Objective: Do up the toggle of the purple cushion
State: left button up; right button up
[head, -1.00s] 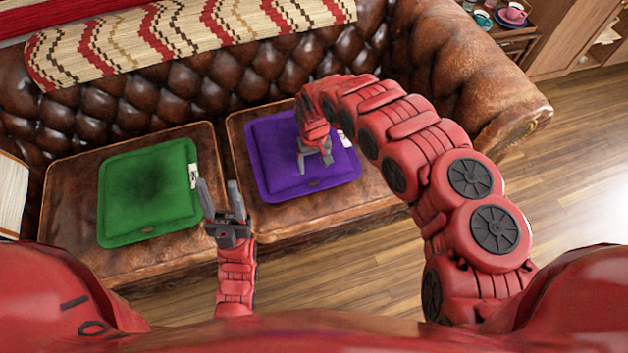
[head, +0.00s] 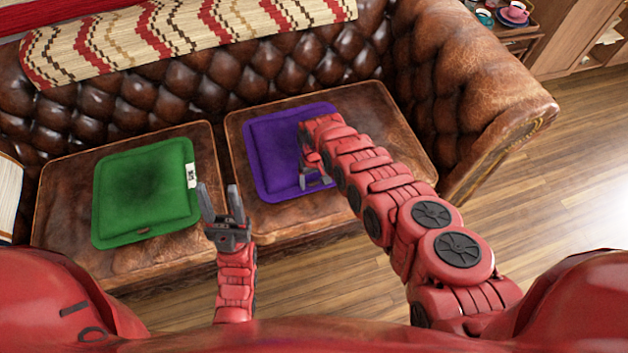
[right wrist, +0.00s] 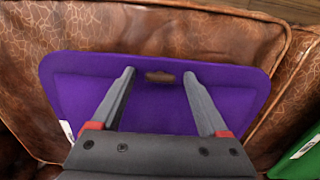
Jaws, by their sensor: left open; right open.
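The purple cushion (head: 262,150) lies flat on the right-hand brown leather seat. In the right wrist view the cushion (right wrist: 160,108) shows a small brown toggle (right wrist: 160,77) near its edge. My right gripper (head: 318,182) is open over the cushion, and part of the cushion is hidden behind my arm in the head view. In the right wrist view the fingertips of my right gripper (right wrist: 158,74) lie apart on either side of the toggle; I cannot tell how high above it they are. My left gripper (head: 220,190) is open and empty, in front of the gap between the seats.
A green cushion (head: 148,190) with a white tag lies on the left-hand seat. The tufted backrest (head: 190,85) carries a striped woven throw (head: 190,30). The rolled armrest (head: 490,110) stands at the right. Cups (head: 513,12) sit on a side table at the back right.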

grip_shut()
jog(key=shift+w+n+b, duration=0.1)
jog(key=shift+n+b, duration=0.2)
jog(key=shift+n, duration=1.2)
grip_release()
jog(key=shift+r, duration=0.1)
